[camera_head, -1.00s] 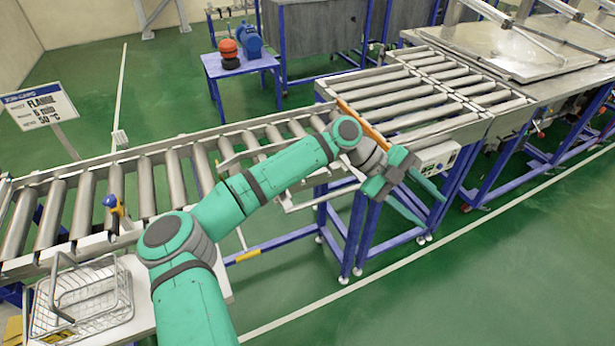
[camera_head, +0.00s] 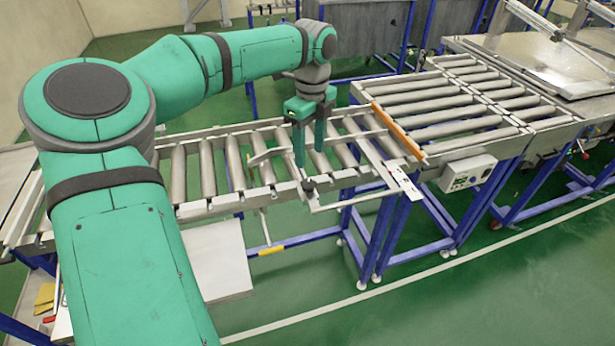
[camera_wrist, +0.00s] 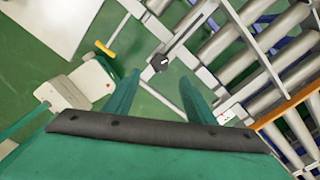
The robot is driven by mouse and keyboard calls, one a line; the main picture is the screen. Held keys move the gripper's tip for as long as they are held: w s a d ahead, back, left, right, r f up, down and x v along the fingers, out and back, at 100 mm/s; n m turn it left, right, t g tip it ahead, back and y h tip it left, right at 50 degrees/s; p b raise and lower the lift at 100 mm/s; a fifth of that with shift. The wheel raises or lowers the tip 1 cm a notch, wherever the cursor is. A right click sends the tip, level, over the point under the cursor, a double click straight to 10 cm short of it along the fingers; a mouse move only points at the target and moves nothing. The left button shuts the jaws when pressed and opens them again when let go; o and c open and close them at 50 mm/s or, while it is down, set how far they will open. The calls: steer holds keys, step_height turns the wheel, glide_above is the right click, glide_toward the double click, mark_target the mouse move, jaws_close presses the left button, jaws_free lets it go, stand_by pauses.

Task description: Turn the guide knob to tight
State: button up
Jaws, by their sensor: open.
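The guide knob (camera_head: 308,184) is small and black and sits on the near side rail of the roller conveyor, by the metal guide bars. In the wrist view the knob (camera_wrist: 159,62) is dark with a small white mark, at the upper middle between the lines of the two fingers. My gripper (camera_head: 309,157) points down above the conveyor edge with its green fingers apart and nothing between them. The fingertips are above the knob and look clear of it. In the wrist view my gripper (camera_wrist: 160,77) is also open. The setting that the white mark points to cannot be read.
Metal guide rails (camera_head: 372,150) run over the rollers to the right of my gripper. An orange bar (camera_head: 398,130) borders the wider roller table. A grey control box (camera_head: 467,172) hangs on its near side. A yellow-handled lever (camera_head: 271,250) hangs below the conveyor. Green floor in front is open.

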mark_target(308, 182)
steer(key=f, duration=0.9)
steer(key=shift+s+a+f, duration=0.1)
steer(key=shift+a+f, duration=0.1)
steer(key=shift+f, duration=0.1)
steer(key=shift+c, duration=0.3)
steer(key=c, duration=1)
